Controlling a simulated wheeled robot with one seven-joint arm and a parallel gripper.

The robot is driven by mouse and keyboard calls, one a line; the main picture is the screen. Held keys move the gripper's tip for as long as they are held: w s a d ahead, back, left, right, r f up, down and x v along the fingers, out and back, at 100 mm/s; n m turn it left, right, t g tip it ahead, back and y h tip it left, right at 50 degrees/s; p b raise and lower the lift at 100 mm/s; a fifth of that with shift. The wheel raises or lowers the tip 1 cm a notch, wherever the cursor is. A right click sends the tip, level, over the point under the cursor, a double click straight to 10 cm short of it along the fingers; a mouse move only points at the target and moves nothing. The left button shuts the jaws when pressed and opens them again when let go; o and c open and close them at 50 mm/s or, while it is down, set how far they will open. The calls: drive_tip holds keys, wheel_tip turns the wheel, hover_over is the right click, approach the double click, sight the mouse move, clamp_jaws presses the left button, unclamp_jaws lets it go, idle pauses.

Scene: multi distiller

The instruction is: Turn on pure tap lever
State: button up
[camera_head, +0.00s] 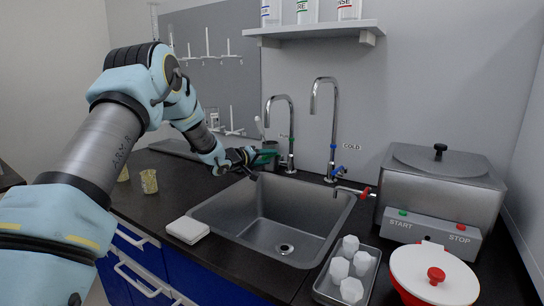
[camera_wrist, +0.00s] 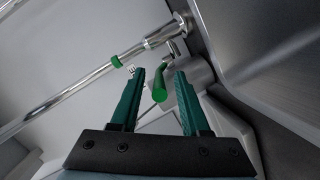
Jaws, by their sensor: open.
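The pure tap (camera_head: 290,118) is the left tall curved chrome tap behind the sink, with a green ring; its chrome pipe also crosses the wrist view (camera_wrist: 70,92). Its lever has a green rounded end (camera_wrist: 160,90), seen in the wrist view between the two green fingers. My gripper (camera_head: 265,157) is beside the tap's base in the head view and hides the lever there. In the wrist view my gripper (camera_wrist: 160,72) is open, with a finger on each side of the lever and a visible gap to each.
The cold tap (camera_head: 334,125) with blue parts stands to the right. The sink (camera_head: 215,211) lies in front. A steel distiller (camera_head: 440,195) with a red-handled outlet, a red-rimmed lidded pot (camera_head: 407,262) and a tray (camera_head: 325,284) of white pieces are at the right. A white box (camera_head: 187,230) sits front left.

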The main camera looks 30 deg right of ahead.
drive_tip(key=shift+x, duration=1.35)
drive_tip(key=shift+c, duration=0.3)
clamp_jaws()
